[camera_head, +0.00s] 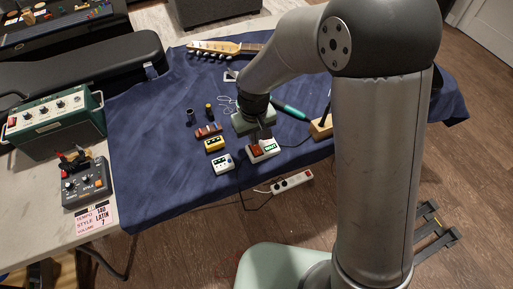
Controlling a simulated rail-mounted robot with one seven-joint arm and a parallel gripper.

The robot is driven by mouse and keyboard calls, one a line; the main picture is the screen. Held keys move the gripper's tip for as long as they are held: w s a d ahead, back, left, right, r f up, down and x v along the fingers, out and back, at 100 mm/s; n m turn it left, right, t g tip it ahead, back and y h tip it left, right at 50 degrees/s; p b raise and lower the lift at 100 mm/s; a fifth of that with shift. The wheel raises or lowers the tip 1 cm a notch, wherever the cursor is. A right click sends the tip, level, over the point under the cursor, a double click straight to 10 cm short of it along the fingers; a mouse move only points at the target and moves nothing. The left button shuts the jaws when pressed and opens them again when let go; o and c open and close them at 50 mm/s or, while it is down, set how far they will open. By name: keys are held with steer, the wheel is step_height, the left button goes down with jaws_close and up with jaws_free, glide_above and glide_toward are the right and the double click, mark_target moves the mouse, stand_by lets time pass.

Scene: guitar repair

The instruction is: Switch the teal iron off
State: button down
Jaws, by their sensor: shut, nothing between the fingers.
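The teal iron (290,108) is a slim stick with a teal handle. It lies on the blue cloth to the right of my gripper, and its ends are partly hidden by my arm. A small white box (257,158) with a red part (254,150) and a lit green display (270,147) sits near the cloth's front edge. My gripper (264,139) points down right above this box and is shut with nothing in it. Whether its tips touch the box or its red part cannot be told. A wooden block stand (321,127) is right of the box, partly behind my arm.
A yellow pedal (215,145) and a white pedal (222,163) stand left of the box. A power strip (292,182) hangs below the front edge of the blue cloth (155,150). A guitar neck (225,48) lies at the back. A green amplifier (55,124) stands far left.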

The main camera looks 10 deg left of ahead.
steer(key=shift+f+b, duration=0.4)
steer(key=shift+f, duration=0.15)
steer(key=shift+r+p, duration=2.4)
steer(key=shift+r, duration=1.15)
steer(key=s+d+r+m, duration=0.2)
steer(key=d+r, duration=0.2)
steer(key=d, duration=0.3)
steer(key=s+d+r+m, duration=0.1)
steer(key=s+d+r, duration=0.15)
steer(key=d, duration=0.35)
steer(key=s+d+r+m, duration=0.4)
steer(key=s+d, duration=0.6)
steer(key=d, duration=0.1)
steer(key=shift+s+d+r, duration=0.15)
steer(key=shift+s, duration=0.1)
